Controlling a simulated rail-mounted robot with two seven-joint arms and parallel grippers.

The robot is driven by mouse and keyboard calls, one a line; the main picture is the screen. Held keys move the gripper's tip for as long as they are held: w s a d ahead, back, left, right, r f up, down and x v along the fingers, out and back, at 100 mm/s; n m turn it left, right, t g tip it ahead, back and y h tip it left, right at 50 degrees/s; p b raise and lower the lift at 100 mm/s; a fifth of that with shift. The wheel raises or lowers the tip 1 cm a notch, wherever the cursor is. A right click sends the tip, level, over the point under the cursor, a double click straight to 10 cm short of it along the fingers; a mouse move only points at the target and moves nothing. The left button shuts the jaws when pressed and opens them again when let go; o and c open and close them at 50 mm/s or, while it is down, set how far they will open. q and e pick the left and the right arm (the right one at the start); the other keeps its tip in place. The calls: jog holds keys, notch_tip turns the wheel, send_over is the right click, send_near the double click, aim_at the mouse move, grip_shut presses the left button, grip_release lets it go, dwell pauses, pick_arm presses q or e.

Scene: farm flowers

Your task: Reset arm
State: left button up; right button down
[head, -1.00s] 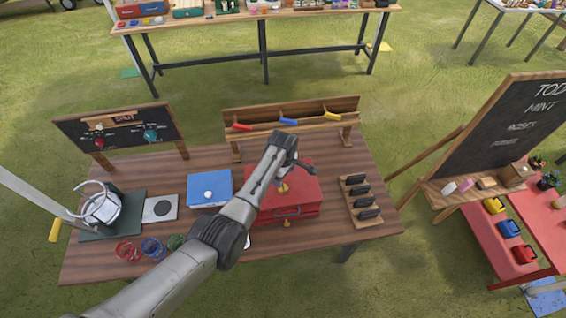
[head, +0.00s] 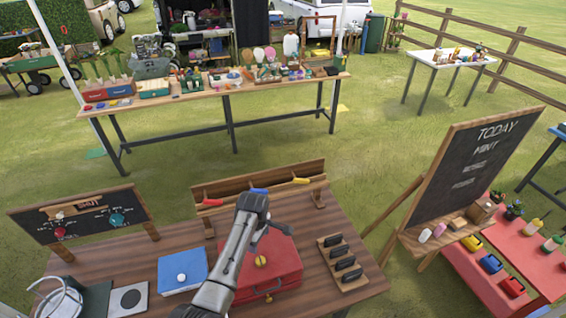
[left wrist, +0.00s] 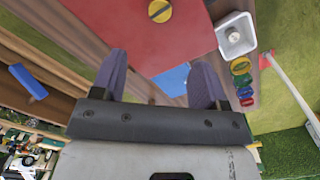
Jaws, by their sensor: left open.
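My left gripper (head: 266,224) is above the back part of a red case (head: 284,262) on the wooden table (head: 222,248). In the left wrist view its two fingers are spread apart with nothing held between them (left wrist: 160,62). The red case with its yellow round knob (left wrist: 160,10) lies beyond the fingertips there, apart from them. My right gripper is in neither view.
A blue box (head: 182,270) sits left of my arm. A wooden rack with dark blocks (head: 329,270) is at right. A low rack (head: 232,193) and a small chalkboard (head: 88,214) stand at the back. A large chalkboard (head: 468,165) stands right of the table.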

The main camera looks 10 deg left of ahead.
pick_arm(q)
notch_tip(320, 180, up, 23)
jog(key=w+m+t, duration=0.3)
jog(key=m+t, duration=0.5)
jog(key=m, duration=0.6)
jog(key=s+a+r+m+t+p, duration=0.2)
jog(key=s+r, duration=0.1)
jog(key=s, duration=0.2)
jog(key=s+f+g+p, duration=0.2)
jog(key=s+f, duration=0.4)
jog(key=s, duration=0.7)
jog(key=s+f+g+p, duration=0.2)
jog(key=s+f, duration=0.4)
jog(key=s, duration=0.8)
jog(key=s+a+f+m+g+p, duration=0.1)
jog(key=s+f, duration=0.5)
jog(key=s, duration=0.7)
jog(key=shift+s+f+g+p, duration=0.2)
jog(key=shift+g+p, duration=0.5)
jog(key=shift+p, duration=0.15)
